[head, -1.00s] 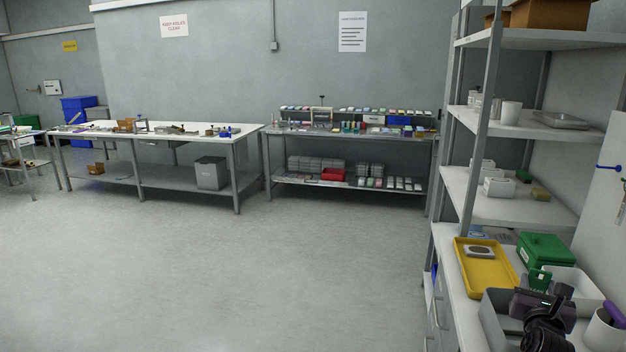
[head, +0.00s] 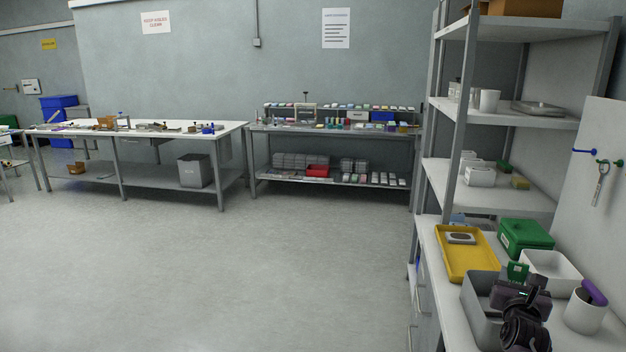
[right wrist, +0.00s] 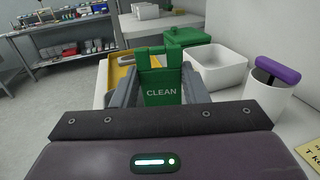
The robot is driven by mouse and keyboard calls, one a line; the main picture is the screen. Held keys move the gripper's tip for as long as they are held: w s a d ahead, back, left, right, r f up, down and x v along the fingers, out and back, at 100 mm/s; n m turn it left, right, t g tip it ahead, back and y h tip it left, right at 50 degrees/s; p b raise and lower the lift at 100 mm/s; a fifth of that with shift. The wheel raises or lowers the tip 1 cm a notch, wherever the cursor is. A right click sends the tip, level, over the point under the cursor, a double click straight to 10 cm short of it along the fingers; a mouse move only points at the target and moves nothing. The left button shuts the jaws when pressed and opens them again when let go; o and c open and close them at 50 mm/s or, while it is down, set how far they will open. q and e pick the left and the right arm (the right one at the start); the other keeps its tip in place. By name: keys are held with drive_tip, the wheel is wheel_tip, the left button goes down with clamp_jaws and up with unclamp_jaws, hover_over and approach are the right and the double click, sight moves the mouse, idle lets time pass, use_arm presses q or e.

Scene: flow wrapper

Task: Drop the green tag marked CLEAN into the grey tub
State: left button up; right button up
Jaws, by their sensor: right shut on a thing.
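The green tag (head: 517,271) is held upright in my right gripper (head: 518,280). In the right wrist view the tag (right wrist: 162,93) faces me with the word CLEAN readable, between the two grey fingers. The grey tub (head: 478,312) stands on the counter at the lower right of the head view. My right gripper and the tag appear over the tub's right part, and my gripper hides much of its inside. The gap between tag and tub cannot be judged. My left gripper is not in view.
A yellow tray (head: 463,262) with a small grey item lies behind the tub. A green box (head: 526,236) and a white bin (head: 550,268) stand beyond my gripper. A white cup (head: 584,315) with a purple-topped thing is to the right. Shelving (head: 450,150) rises behind.

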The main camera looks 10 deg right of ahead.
drive_tip(key=o, duration=1)
drive_tip(key=shift+r, duration=0.15)
wheel_tip(320, 180, up, 20)
drive_tip(key=shift+f+b, duration=0.1)
drive_tip(key=shift+b, duration=0.65)
